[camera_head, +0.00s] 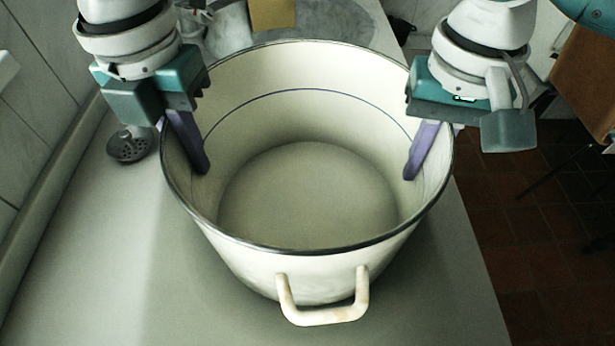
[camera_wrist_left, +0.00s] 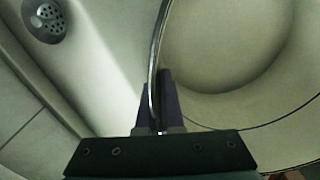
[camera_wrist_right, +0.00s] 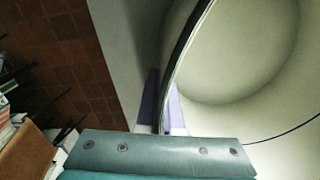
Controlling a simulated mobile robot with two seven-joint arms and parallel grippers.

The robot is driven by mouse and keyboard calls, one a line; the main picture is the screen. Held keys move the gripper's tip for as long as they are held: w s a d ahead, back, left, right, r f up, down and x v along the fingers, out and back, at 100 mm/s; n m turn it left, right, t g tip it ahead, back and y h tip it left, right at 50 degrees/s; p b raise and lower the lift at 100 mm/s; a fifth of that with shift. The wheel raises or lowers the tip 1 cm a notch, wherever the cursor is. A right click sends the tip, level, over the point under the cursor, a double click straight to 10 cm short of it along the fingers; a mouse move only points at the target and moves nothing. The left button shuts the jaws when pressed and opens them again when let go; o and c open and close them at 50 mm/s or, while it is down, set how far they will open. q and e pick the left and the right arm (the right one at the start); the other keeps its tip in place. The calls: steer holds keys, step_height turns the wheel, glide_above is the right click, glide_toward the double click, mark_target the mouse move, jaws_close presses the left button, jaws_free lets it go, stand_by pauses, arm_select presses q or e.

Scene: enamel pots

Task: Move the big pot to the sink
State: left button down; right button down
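The big pot (camera_head: 307,195) is a wide cream enamel pot with a dark rim and a thin blue line inside. It is upright and empty, with a handle (camera_head: 323,312) facing me. My left gripper (camera_head: 188,145) straddles its left rim, one finger inside and one outside; the left wrist view shows the fingers (camera_wrist_left: 160,108) close against the wall. My right gripper (camera_head: 424,150) is shut on the right rim the same way, and the rim runs between its fingers (camera_wrist_right: 162,105). I cannot tell whether the pot's bottom touches the counter. No sink is clearly recognisable.
The pale counter (camera_head: 90,270) is clear at front left and ends on the right above a red-tiled floor (camera_head: 545,265). A perforated metal piece (camera_head: 128,147) is at the left by the wall. A round grey mottled surface (camera_head: 345,22) and a yellowish block (camera_head: 272,14) are behind the pot.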

arm_select(q)
steer(key=shift+r, duration=0.2)
arm_select(e)
steer(key=shift+r, duration=0.2)
stand_by(0.4)
